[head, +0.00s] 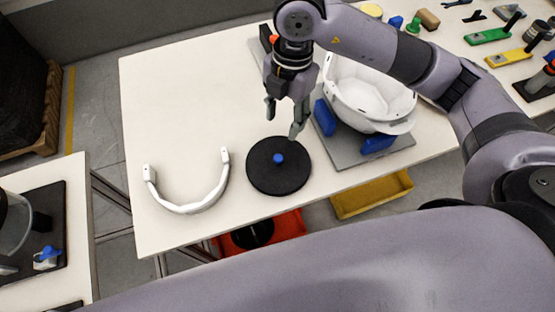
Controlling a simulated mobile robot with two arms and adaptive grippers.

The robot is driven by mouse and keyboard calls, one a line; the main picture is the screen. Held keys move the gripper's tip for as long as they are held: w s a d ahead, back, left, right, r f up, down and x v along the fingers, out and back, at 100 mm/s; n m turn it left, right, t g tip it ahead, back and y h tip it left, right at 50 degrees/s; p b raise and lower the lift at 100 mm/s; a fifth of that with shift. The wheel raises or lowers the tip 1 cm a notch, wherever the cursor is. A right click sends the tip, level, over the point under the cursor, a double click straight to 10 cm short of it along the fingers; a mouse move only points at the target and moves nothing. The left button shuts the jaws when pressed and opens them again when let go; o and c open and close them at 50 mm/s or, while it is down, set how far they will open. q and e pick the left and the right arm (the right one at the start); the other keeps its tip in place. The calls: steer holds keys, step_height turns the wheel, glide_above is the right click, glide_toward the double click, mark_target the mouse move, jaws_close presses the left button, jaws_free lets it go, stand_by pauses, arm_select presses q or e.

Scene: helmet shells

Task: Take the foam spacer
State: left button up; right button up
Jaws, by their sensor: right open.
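No piece is clearly recognisable as the foam spacer. A round black disc (264,176) with a blue knob (278,159) in its middle lies flat near the front edge of the white table. A white C-shaped band (198,205) lies to its left. A dark round piece (254,234) shows in the red bin under the table, partly hidden by the table edge. My right gripper (283,119) points down, open and empty, above the table just behind the black disc and left of the white helmet shell (366,90). My left gripper is not in view.
The helmet shell rests on blue supports (325,117) on a grey plate (378,151). The red bin (288,226) and a yellow bin (371,193) sit below the front edge. The table's left part (185,110) is clear. Several tools lie at the far right.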

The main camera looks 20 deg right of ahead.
steer(key=p, duration=0.1)
glide_above(278, 157)
steer(key=f, duration=0.8)
steer(key=shift+d+f, duration=0.3)
steer(key=shift+f+p, duration=0.55)
steer(key=shift+f, duration=0.05)
steer(key=f, duration=0.2)
steer(key=f+p, duration=0.1)
steer(key=f, duration=0.1)
steer(key=shift+a+f, duration=0.1)
steer(key=shift+a, duration=0.15)
steer(key=shift+c, duration=0.4)
jaws_close()
